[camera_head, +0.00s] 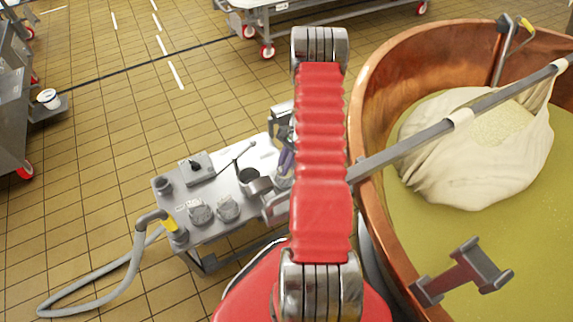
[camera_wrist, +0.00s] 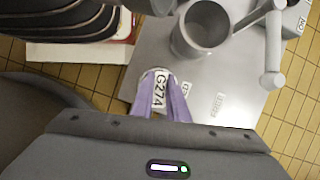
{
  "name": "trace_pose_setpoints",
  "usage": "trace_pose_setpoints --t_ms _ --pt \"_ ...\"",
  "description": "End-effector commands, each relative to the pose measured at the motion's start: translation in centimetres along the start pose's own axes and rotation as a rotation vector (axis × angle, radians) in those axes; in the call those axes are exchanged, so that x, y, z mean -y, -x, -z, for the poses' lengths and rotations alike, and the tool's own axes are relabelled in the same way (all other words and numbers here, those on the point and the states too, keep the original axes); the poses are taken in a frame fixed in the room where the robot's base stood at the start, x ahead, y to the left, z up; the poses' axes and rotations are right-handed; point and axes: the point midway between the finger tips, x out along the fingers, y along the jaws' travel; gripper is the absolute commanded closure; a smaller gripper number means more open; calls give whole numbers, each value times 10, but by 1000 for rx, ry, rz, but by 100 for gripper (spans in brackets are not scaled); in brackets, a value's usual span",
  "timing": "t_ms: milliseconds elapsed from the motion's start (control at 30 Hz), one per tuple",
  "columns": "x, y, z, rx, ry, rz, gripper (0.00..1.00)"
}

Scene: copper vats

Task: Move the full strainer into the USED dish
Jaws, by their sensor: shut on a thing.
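My gripper (camera_wrist: 162,88) has two purple fingers reaching down over the grey trolley top (camera_wrist: 150,60). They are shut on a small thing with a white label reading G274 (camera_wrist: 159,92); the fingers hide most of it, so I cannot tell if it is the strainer. In the head view my gripper (camera_head: 285,162) is partly behind my red arm. An open grey cup (camera_wrist: 205,27) stands just beyond the fingers; it also shows in the head view (camera_head: 256,185). I cannot make out a dish marked USED.
Two grey lidded pots (camera_head: 228,207), a control box (camera_head: 196,168) and a hose (camera_head: 134,262) with a yellow-marked fitting are at the trolley's left. The copper vat (camera_head: 378,125) at right holds yellowish liquid and a cloth bundle (camera_head: 465,165) hung from a bar. Tiled floor lies open at left.

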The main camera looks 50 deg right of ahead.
Motion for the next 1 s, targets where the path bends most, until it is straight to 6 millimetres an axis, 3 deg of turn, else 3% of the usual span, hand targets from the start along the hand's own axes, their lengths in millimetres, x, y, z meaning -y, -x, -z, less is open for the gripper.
trace_pose_setpoints --t_ms 800,833,1000 --pt "0 -5 2 0 0 0 100" --pt "0 -5 2 0 0 0 84" --pt "0 -5 2 0 0 0 72"
